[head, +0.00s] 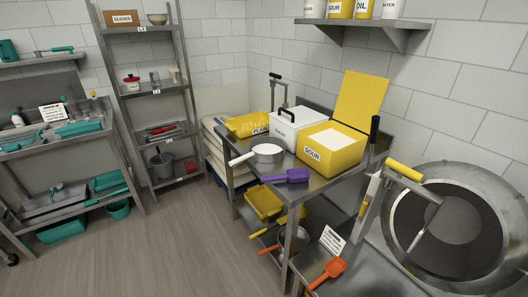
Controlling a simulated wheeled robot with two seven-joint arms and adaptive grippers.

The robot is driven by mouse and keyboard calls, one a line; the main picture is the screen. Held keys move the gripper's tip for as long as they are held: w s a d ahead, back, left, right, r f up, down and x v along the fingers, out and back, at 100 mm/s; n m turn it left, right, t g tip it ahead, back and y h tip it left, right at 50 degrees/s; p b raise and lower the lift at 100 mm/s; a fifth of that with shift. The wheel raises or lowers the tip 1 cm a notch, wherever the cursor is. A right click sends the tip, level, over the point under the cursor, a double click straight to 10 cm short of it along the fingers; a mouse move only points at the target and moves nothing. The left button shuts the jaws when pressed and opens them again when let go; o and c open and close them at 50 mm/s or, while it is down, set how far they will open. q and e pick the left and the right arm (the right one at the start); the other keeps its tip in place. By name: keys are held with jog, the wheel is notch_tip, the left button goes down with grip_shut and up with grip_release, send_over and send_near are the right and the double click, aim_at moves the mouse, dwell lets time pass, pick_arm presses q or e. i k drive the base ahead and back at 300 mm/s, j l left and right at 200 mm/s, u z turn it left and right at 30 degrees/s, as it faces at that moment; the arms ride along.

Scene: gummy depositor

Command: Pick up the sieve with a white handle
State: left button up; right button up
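The sieve with a white handle (267,157) lies on the top of the steel cart (310,186), near its left edge. Its round metal bowl is at the right and its white handle (242,158) points left, out over the cart's edge. The bowl's inside looks pale; the mesh is too small to make out. Neither of my grippers is in view.
A white lidded bin (285,131) and an open yellow SOUR bin (329,153) stand behind the sieve. A purple scoop (287,176) lies in front of it. A large round kettle (455,222) stands at the right. Floor left of the cart is clear.

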aim_at(264, 150)
jog(key=i+j+z, duration=0.3)
jog(key=j+z, duration=0.15)
jog(key=j, duration=0.15)
jog(key=i+j+z, duration=0.25)
jog(key=j+z, duration=0.25)
jog(key=j, duration=0.15)
jog(key=i+j+z, duration=0.1)
jog(key=j+z, duration=0.35)
jog(key=j, duration=0.25)
jog(key=j+z, duration=0.5)
jog(key=j, duration=0.2)
jog(key=k+j+z, duration=0.2)
jog(key=j+z, duration=0.25)
jog(key=j, duration=0.25)
